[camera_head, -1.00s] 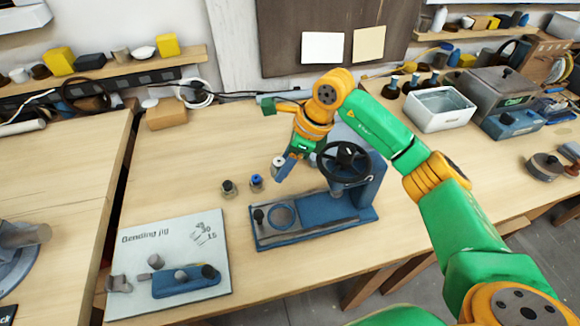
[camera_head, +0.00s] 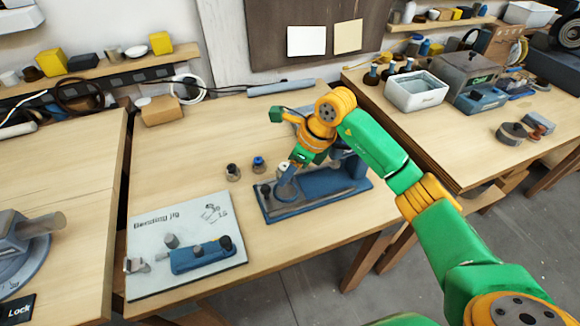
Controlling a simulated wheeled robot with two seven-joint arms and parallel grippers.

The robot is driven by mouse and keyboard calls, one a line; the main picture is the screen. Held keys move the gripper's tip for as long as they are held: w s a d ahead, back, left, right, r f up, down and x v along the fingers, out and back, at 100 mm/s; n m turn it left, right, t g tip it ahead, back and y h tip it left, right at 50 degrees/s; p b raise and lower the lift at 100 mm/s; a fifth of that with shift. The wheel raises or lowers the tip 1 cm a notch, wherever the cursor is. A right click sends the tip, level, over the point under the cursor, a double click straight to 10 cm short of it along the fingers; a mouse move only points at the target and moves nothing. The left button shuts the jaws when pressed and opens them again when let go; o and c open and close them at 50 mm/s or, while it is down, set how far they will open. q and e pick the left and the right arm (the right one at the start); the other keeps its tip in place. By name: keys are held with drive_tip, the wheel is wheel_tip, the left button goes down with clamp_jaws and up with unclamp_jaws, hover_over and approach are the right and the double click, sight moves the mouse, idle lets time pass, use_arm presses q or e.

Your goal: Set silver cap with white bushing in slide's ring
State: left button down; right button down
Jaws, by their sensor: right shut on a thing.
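The slide's dark knob (camera_head: 265,190) stands just left of the fingers. My left gripper is not in view.
A dark-topped cap (camera_head: 232,173) and a blue-topped cap (camera_head: 258,164) stand on the table left of the press. The bending jig board (camera_head: 186,243) lies at the front left. My right arm covers much of the press's wheel. Bare tabletop lies behind the caps.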

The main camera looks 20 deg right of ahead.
drive_tip(key=f, duration=0.1)
drive_tip(key=f+b, duration=0.1)
drive_tip(key=f, duration=0.1)
drive_tip(key=shift+w+d+b, duration=0.2)
drive_tip(key=shift+d+b, duration=0.05)
drive_tip(key=shift+b, duration=0.15)
drive_tip(key=shift+s+a+f+b, duration=0.1)
drive_tip(key=shift+a+f+b, duration=0.05)
drive_tip(key=shift+f+b, duration=0.8)
drive_tip(key=shift+f, duration=0.3)
drive_tip(key=shift+c, duration=1.1)
unclamp_jaws()
